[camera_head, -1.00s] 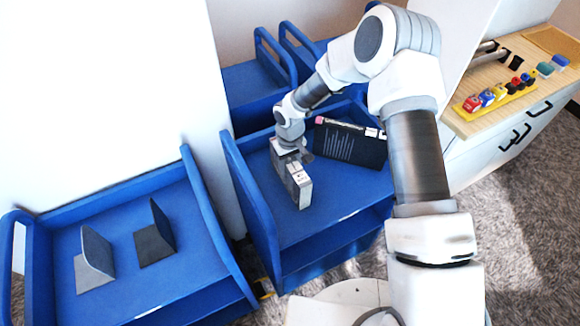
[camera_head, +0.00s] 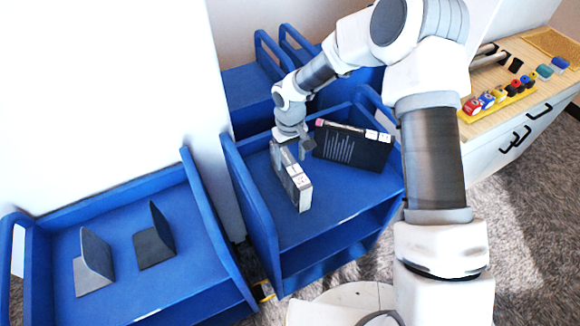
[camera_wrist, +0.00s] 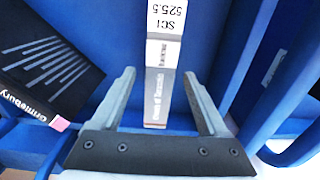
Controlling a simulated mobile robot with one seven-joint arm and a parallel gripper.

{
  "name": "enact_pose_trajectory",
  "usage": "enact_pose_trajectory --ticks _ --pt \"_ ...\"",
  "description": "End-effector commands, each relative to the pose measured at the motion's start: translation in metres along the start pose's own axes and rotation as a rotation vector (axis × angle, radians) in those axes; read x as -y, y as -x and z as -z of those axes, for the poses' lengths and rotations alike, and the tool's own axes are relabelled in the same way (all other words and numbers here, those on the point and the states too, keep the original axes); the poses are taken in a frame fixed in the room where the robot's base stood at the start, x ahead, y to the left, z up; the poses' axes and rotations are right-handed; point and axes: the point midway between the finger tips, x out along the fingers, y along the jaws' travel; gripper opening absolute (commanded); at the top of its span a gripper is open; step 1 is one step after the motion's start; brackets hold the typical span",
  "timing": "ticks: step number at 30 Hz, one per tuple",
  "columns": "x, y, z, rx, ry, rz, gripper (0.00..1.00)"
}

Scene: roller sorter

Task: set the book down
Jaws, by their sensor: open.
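A grey-white book (camera_head: 292,176) with a pale spine label stands on the top shelf of the middle blue cart (camera_head: 330,206). In the wrist view the book's spine (camera_wrist: 162,75) shows "SCI 525.5" and lies between the fingers' line. My gripper (camera_head: 294,140) is at the far end of the book in the head view. In the wrist view my gripper (camera_wrist: 162,95) is open, with one finger on each side of the book and visible gaps between them.
A black book (camera_head: 352,146) leans to the right on the same shelf. Grey bookends (camera_head: 154,243) stand on the left blue cart (camera_head: 190,285). Blue carts stand behind. A wooden counter (camera_head: 490,75) with coloured items is at the right.

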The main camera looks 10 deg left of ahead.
Motion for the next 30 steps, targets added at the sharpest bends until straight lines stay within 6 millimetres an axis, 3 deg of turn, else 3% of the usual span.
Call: enact_pose_trajectory --ticks 3,9,19,22,30 --pt "0.0 0.025 0.001 -0.002 0.0 -0.001 0.77" --pt "0.0 0.052 0.0 -0.001 -0.001 0.0 0.77" --pt "-0.001 0.062 -0.001 0.0 -0.001 -0.001 0.77" --pt "-0.006 0.073 -0.004 -0.007 -0.009 -0.015 0.77" --pt "-0.043 0.148 -0.04 -0.053 -0.084 -0.1 0.77"
